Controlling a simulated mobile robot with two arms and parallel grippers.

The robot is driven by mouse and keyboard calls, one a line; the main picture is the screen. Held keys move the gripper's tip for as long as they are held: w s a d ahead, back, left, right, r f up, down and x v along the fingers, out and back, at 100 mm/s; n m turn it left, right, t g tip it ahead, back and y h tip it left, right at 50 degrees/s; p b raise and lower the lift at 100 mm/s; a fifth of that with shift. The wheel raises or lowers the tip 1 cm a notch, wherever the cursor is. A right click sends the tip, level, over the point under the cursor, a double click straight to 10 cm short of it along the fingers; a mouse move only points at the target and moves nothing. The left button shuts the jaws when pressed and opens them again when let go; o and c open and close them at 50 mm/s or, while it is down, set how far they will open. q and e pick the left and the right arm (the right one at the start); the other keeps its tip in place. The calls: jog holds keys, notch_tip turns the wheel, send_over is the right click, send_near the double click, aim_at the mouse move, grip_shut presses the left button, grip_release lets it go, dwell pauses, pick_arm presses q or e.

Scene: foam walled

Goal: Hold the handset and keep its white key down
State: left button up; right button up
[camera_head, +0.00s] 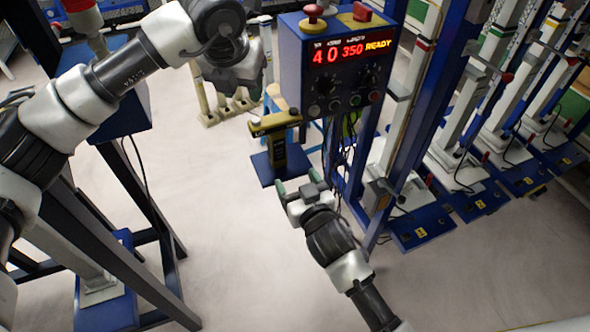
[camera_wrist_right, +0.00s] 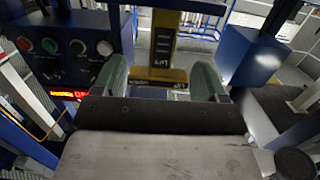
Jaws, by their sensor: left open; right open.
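A yellow unit with a dark front (camera_head: 277,123), which looks like the handset, stands upright beside the control box, above a blue base plate. In the right wrist view its yellow body (camera_wrist_right: 177,75) shows beyond and between my fingers, with pale marks on its dark face. I cannot make out a white key for sure. My right gripper (camera_head: 298,182) is open, its green fingertips pointing at the unit and apart from it. My left gripper (camera_head: 238,83) is open above and left of the unit, seen from behind, its fingertips hard to make out.
The blue control box (camera_head: 340,75) has a lit red and yellow display, knobs and a red button on top. Blue posts and several machine stands fill the right. A dark-legged blue stand (camera_head: 125,110) is at left. The pale floor between is clear.

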aim_at(279, 142)
jog(key=shift+t, duration=0.5)
jog(key=w+a+r, duration=0.1)
jog(key=w, duration=0.2)
jog(key=w+a+r, duration=0.1)
jog(key=w+r, duration=0.1)
jog(key=w, duration=0.1)
jog(key=w+a+r, duration=0.1)
jog(key=w+a, duration=0.1)
jog(key=w, duration=0.2)
jog(key=shift+w+r, duration=0.1)
jog(key=shift+r, duration=0.05)
jog(key=c, duration=1)
pick_arm(q)
grip_shut()
pick_arm(e)
jog(key=shift+c, duration=0.3)
dwell(0.3)
